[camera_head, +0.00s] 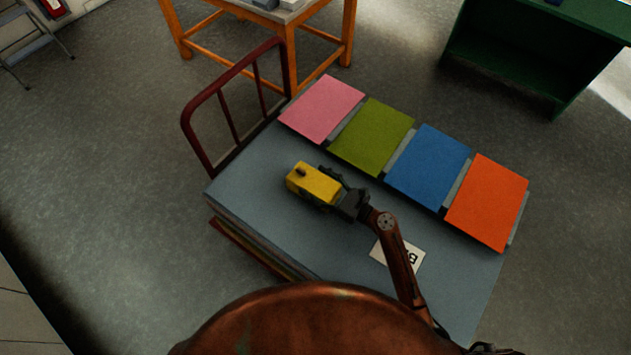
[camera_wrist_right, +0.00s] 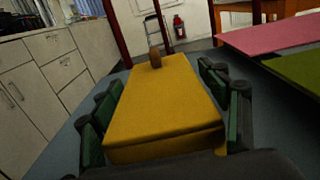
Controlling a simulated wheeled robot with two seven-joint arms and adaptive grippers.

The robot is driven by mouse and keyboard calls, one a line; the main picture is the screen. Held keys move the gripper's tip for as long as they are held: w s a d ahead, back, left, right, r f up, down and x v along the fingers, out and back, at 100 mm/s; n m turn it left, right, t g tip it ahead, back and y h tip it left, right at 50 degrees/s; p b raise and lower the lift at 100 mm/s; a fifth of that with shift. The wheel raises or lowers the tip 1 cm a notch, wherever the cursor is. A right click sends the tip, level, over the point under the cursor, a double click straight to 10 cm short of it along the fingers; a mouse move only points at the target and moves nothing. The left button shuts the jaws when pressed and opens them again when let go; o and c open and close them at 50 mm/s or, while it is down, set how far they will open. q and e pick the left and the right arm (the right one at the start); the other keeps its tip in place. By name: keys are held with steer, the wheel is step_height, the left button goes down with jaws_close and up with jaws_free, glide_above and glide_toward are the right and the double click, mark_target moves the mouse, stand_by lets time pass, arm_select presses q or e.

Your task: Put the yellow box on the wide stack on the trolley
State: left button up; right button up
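The yellow box (camera_head: 312,184) has a small brown knob on top and is over the left part of the wide grey stack (camera_head: 246,168) on the trolley. My right gripper (camera_head: 327,190) reaches in from the lower right, with its fingers along both sides of the box. In the right wrist view the box (camera_wrist_right: 162,105) fills the space between the green finger pads (camera_wrist_right: 165,110). Whether the pads press on it is unclear. I cannot tell whether the box's underside touches the stack. My left gripper is not in view.
Pink (camera_head: 322,108), green (camera_head: 371,137), blue (camera_head: 428,166) and orange (camera_head: 487,203) stacks line the far side. A white printed card (camera_head: 412,257) lies on the grey stack. The trolley's red rail (camera_head: 219,86) stands at the left. A wooden table (camera_head: 290,40) is behind.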

mark_target(335, 194)
steer(key=o, duration=0.4)
steer(key=shift+c, duration=0.2)
steer(key=shift+r, duration=0.15)
steer(key=p+v, duration=0.1)
steer(key=v, duration=1.1)
steer(key=shift+c, duration=0.5)
